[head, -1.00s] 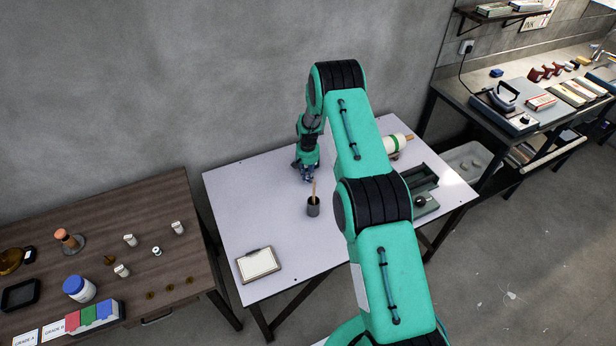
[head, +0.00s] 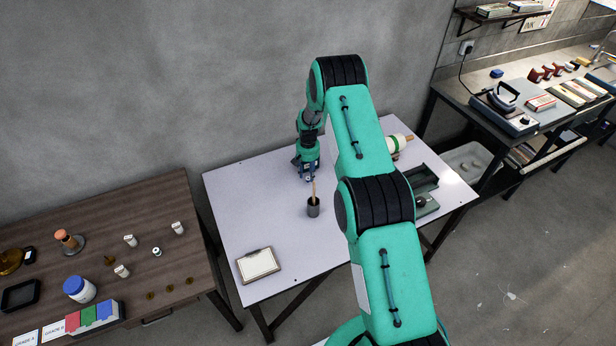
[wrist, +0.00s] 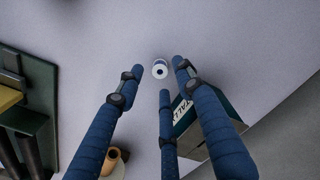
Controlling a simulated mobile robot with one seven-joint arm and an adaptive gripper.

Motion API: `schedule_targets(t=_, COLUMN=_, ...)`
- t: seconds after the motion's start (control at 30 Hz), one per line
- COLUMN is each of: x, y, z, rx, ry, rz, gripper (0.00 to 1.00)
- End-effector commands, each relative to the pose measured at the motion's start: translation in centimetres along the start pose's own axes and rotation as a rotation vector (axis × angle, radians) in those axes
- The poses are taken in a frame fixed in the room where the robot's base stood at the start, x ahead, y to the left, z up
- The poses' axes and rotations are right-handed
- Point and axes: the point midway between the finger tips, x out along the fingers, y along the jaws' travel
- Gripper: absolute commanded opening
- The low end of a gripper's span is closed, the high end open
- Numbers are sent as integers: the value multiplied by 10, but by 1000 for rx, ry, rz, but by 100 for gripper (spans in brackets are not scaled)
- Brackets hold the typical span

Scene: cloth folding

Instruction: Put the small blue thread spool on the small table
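A small spool (wrist: 160,70) with a white round end, a dark centre hole and a bit of blue at its rim shows in the wrist view, against the pale table (wrist: 75,38). My gripper (wrist: 160,76) has three blue fingers spread around the spool, with gaps visible between them and it. In the head view my gripper (head: 308,176) points down, low over the white table (head: 233,205), behind the cup.
A dark cup (head: 313,208) with a stick stands just in front of my gripper. The table's left part is clear.

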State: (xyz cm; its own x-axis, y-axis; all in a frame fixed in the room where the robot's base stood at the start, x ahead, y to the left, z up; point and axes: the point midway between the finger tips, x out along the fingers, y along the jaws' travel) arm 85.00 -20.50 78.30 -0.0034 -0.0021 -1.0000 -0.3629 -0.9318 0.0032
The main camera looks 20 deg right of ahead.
Motion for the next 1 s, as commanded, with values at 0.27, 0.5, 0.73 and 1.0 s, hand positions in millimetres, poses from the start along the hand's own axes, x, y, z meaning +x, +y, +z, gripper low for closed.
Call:
schedule_targets(t=0.27, x=-43, y=0, z=-1, rx=0, ry=2, rz=0, gripper=36)
schedule_targets(t=0.5, x=-76, y=0, z=0, rx=0, ry=1, rz=0, gripper=36)
schedule_targets(t=0.73, x=-94, y=0, z=0, rx=0, ry=1, rz=0, gripper=36)
schedule_targets(t=1.0, x=-98, y=0, z=0, rx=0, ry=0, rz=0, gripper=36)
